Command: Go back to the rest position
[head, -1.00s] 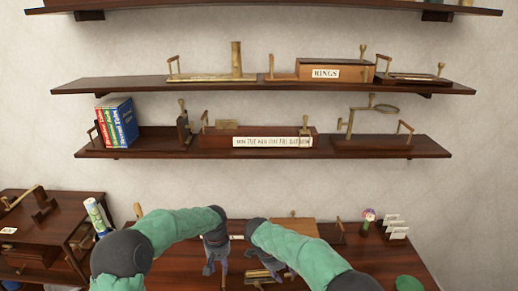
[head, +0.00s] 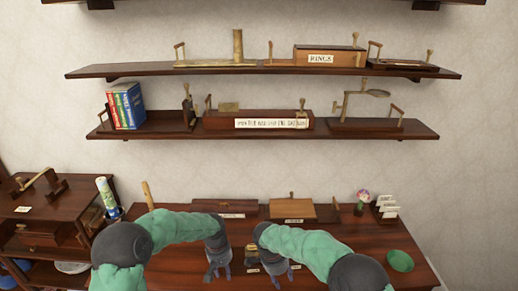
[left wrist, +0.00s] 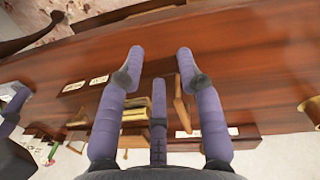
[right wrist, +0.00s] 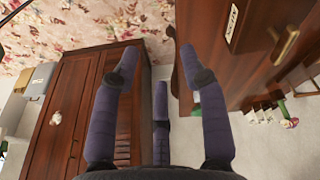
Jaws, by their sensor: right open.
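My left gripper (head: 217,268) hangs fingers-down over the front part of the dark wooden desk (head: 180,262). In the left wrist view its fingers (left wrist: 160,58) are spread with nothing held between them. My right gripper (head: 276,277) hangs beside it to the right, a small gap apart. In the right wrist view its fingers (right wrist: 158,68) are spread and empty. Both forearms have green sleeves and bend inward over the desk.
Wooden boxes, including one with a label (head: 292,209), stand at the desk's back. A green bowl (head: 400,260) sits at the right. A side shelf unit (head: 48,205) stands left. Two full wall shelves (head: 265,70) hang above. A wooden cabinet (right wrist: 90,110) shows in the right wrist view.

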